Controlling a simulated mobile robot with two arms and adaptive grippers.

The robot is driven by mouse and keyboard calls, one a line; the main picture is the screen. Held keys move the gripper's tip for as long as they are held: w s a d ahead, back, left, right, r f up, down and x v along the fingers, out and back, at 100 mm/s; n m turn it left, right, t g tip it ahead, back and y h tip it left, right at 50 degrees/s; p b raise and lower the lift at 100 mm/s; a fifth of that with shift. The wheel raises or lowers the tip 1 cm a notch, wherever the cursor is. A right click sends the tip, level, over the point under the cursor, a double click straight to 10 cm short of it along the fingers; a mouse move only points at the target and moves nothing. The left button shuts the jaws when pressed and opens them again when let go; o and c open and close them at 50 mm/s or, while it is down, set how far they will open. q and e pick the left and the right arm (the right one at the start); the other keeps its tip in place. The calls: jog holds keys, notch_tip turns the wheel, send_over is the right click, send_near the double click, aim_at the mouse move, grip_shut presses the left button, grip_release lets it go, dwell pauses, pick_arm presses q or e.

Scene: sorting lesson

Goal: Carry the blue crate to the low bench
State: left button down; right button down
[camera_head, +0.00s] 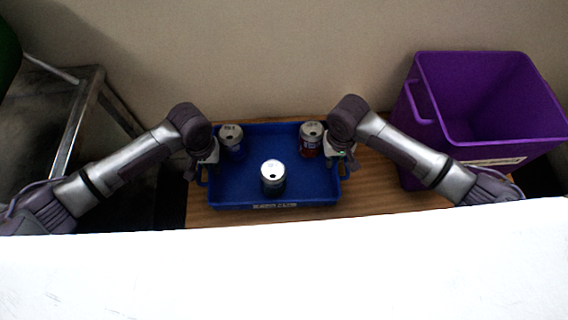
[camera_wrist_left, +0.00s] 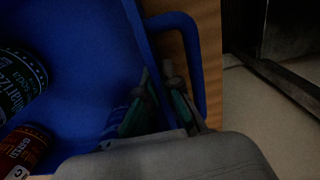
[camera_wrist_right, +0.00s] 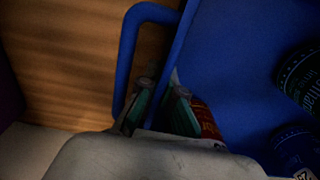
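The blue crate (camera_head: 300,196) is a shallow tray standing level on a wooden tabletop (camera_head: 380,190), with three cans in it. My left gripper (camera_head: 206,160) is at its left end; in the left wrist view its fingers (camera_wrist_left: 158,95) are close together on either side of the crate wall, beside the loop handle (camera_wrist_left: 190,40). My right gripper (camera_head: 342,158) is at the right end; in the right wrist view its fingers (camera_wrist_right: 160,95) likewise close around the wall beside the other handle (camera_wrist_right: 128,50). The fingertips' contact is partly dark. I cannot identify the low bench for certain.
A dark can (camera_head: 273,182), a blue can (camera_head: 231,142) and a red can (camera_head: 310,142) stand in the crate. A tall purple bin (camera_head: 440,150) stands close on the right. A metal-framed stand (camera_head: 85,110) is at the left. A wall rises behind; a white surface (camera_head: 280,270) fills the foreground.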

pick_arm(q)
jog(key=c, duration=1.3)
grip_release()
jog(key=shift+s+d+f, duration=0.15)
jog(key=shift+s+f, duration=0.1)
jog(key=shift+f, duration=0.2)
pick_arm(e)
jog(key=c, duration=1.3)
grip_release()
jog(key=shift+f, duration=0.3)
pick_arm(q)
jog(key=shift+r, duration=0.1)
pick_arm(e)
jog(key=shift+d, duration=0.1)
jog(key=shift+s+r, duration=0.15)
jog(key=shift+a, duration=0.2)
jog(key=shift+r, duration=0.15)
pick_arm(q)
notch_tip(320, 180, up, 9)
jog(key=shift+w+d+r, duration=0.1)
jog(key=shift+w+r, duration=0.05)
jog(key=shift+r, duration=0.05)
pick_arm(e)
jog(key=r, duration=0.8)
jog(key=shift+s+d, duration=0.1)
jog(key=shift+d, duration=0.15)
